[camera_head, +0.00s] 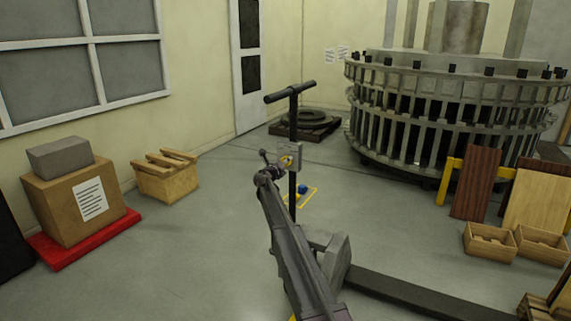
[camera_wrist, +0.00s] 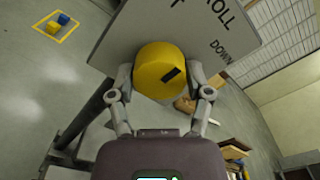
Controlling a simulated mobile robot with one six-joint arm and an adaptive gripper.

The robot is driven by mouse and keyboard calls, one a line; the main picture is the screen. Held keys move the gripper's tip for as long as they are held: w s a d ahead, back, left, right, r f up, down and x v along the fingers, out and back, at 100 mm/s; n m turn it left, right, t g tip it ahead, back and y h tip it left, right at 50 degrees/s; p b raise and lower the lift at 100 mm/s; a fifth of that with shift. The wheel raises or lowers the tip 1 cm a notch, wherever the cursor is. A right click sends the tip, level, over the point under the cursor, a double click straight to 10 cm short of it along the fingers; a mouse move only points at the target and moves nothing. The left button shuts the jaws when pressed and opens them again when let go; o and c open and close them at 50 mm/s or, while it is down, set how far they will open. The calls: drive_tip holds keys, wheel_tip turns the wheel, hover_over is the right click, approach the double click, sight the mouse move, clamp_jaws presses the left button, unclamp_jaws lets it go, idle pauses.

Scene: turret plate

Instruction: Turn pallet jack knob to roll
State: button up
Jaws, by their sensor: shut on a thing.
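The yellow round knob (camera_wrist: 160,66) sits on a grey panel (camera_wrist: 122,38) with the printed words ROLL and DOWN to its upper right in the wrist view. Another label at the top is cut off. A short black mark shows on the knob's face, slanting up to the right; which label it is set to I cannot tell. My gripper (camera_wrist: 160,79) is shut on the knob, one finger on each side. In the head view the pallet jack's dark post and T-handle (camera_head: 291,93) stand upright, and my gripper (camera_head: 280,164) is at the panel box (camera_head: 291,150).
A yellow floor square (camera_head: 311,195) with a blue block (camera_head: 303,188) lies behind the post. A large grey turret (camera_head: 455,100) stands at the back right. Wooden boxes (camera_head: 490,241) lie right. A carton (camera_head: 62,203) on a red base (camera_head: 90,246) stands left.

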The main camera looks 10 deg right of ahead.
drive_tip(key=shift+w+d, duration=0.1)
drive_tip(key=shift+d, duration=0.05)
drive_tip(key=o, duration=1.1)
drive_tip(key=shift+o, duration=0.2)
drive_tip(key=v, duration=1.2)
drive_tip(key=shift+f, duration=0.1)
